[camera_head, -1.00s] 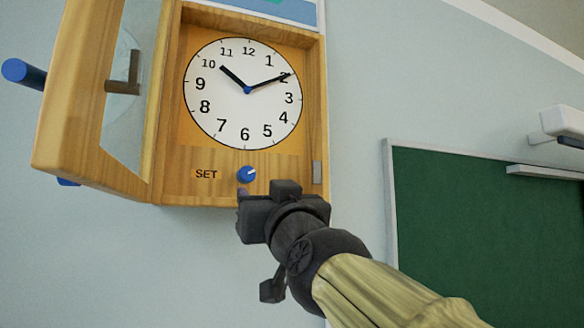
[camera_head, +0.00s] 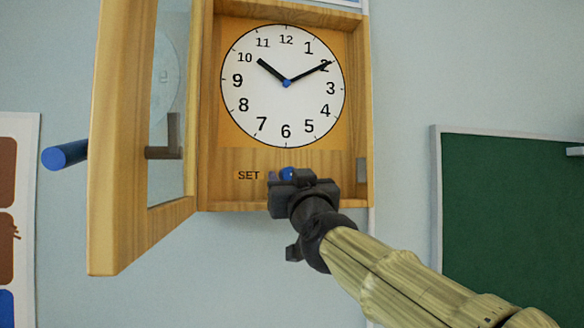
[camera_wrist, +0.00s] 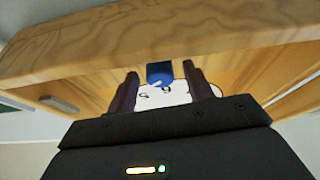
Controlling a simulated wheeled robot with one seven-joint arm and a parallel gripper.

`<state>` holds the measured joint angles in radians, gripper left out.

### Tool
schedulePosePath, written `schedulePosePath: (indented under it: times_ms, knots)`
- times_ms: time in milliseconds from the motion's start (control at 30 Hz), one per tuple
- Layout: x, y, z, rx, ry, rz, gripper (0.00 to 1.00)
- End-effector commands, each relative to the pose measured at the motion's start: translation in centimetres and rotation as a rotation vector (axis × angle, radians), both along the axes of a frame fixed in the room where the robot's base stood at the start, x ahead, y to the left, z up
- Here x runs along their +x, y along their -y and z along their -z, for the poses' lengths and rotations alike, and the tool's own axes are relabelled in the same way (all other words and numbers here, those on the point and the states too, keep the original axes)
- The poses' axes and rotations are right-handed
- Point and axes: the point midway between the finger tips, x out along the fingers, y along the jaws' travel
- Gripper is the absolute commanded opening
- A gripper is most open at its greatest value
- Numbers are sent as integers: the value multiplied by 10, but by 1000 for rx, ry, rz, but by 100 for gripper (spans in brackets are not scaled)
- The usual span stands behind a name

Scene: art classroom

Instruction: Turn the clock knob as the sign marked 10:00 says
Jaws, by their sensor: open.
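The wooden wall clock (camera_head: 365,110) has a white dial (camera_head: 285,105) whose hands point near 10 and 2. Its blue set knob (camera_head: 288,172) is below the dial, right of the word SET (camera_head: 248,175). My gripper (camera_head: 287,179) is in front of the knob and partly hides it. In the wrist view, the knob (camera_wrist: 160,73) shows between the two dark fingers of my gripper (camera_wrist: 161,78), which stand apart with a gap on each side. I cannot tell how deep the knob is between them. No sign marked 10:00 is readable.
The clock's glazed door (camera_head: 120,150) stands swung open to the left, with a blue peg handle (camera_head: 65,155). A green chalkboard (camera_head: 510,220) is at the right. A poster (camera_head: 15,220) is at the left edge. The case's lower edge (camera_wrist: 170,42) runs close to my fingers.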

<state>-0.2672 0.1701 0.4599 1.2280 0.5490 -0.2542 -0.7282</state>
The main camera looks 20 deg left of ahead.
Motion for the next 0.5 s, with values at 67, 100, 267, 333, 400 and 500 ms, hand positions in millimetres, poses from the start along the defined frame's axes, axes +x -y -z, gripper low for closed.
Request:
schedulePosePath:
  times_ms: [67, 100, 267, 333, 400, 500]
  knots:
    - [2, -2, -2, 0, 0, 0, 52]
    - [3, -2, -2, 0, 0, 0, 52]
    - [3, -2, -1, 0, 0, 0, 52]
    - [3, -2, -1, 0, 0, 0, 52]
    - [3, -2, -1, 0, 0, 0, 38]
    - [3, -2, -1, 0, 0, 0, 18]
